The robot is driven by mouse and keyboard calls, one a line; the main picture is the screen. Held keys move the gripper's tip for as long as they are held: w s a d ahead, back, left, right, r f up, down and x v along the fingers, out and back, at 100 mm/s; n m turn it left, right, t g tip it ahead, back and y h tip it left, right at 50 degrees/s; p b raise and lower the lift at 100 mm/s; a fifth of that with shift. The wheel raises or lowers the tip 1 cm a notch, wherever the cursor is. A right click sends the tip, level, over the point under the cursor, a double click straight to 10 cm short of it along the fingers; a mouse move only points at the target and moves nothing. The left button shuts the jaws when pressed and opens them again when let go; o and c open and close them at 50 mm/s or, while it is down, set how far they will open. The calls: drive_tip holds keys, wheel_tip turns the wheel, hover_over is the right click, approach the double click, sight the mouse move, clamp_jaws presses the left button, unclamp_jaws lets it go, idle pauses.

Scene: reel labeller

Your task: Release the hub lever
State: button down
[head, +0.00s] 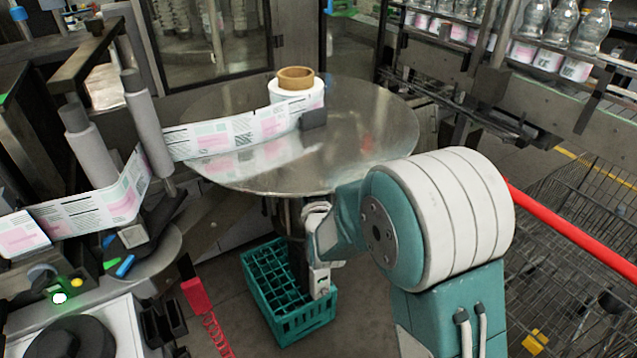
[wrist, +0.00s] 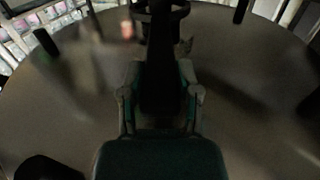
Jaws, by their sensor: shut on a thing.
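A round metal turntable disc (head: 370,125) bears the label reel (head: 297,92) with its tan core, and a label web runs off it to the left. My arm reaches in from the right, and its pale wrist part shows just below the disc's front edge. The fingertips cannot be made out in the head view. In the wrist view my gripper (wrist: 160,95) has its fingers on both sides of a dark upright bar, seemingly the hub lever (wrist: 158,45), and is shut on it. The disc's broad dim underside (wrist: 75,110) seems to fill that view. The lever's exact position is too dark to tell.
A green crate (head: 262,325) stands on the floor below the disc. A wire cart (head: 580,220) and a red bar (head: 575,232) lie to the right. Grey rollers (head: 147,125) and the labeller's controls stand left. Bottles (head: 550,50) line the back right.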

drive_tip(key=shift+s+a+r+m+h, duration=0.1)
drive_tip(key=shift+a+m+h, duration=0.4)
drive_tip(key=shift+a+h, duration=0.25)
drive_tip(key=c, duration=0.6)
unclamp_jaws()
drive_tip(key=shift+a, duration=0.1)
drive_tip(key=shift+o, duration=1.4)
drive_tip(key=shift+a, duration=0.2)
drive_tip(key=shift+s+d, duration=0.1)
